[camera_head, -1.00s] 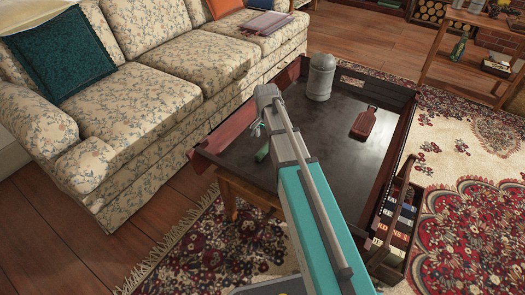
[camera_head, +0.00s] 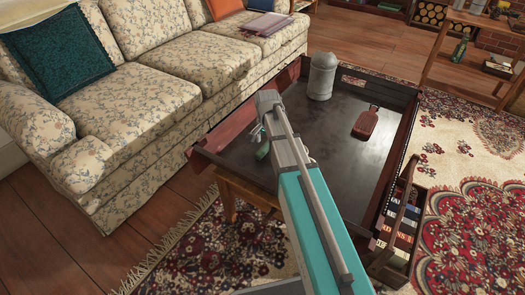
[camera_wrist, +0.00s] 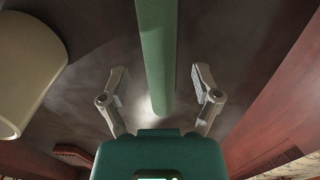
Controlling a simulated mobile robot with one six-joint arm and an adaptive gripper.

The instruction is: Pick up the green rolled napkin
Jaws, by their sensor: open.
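The green rolled napkin (camera_wrist: 156,55) lies on the dark tray-like tabletop (camera_head: 335,135). In the wrist view it runs from the top edge down to between my two fingers, with a gap on either side. In the head view only a small green end of the napkin (camera_head: 262,152) shows beside my arm, which hides the rest. My gripper (camera_wrist: 158,85) is open and empty, its fingers on both sides of the napkin's near end and not touching it. In the head view my gripper (camera_head: 256,132) is partly hidden and small.
A grey canister (camera_head: 321,77) stands at the table's back and shows at the left of the wrist view (camera_wrist: 25,75). A brown paddle-shaped board (camera_head: 366,122) lies to its right. Raised walls edge the table. A floral sofa (camera_head: 150,90) stands left; a book rack (camera_head: 400,225) is at right.

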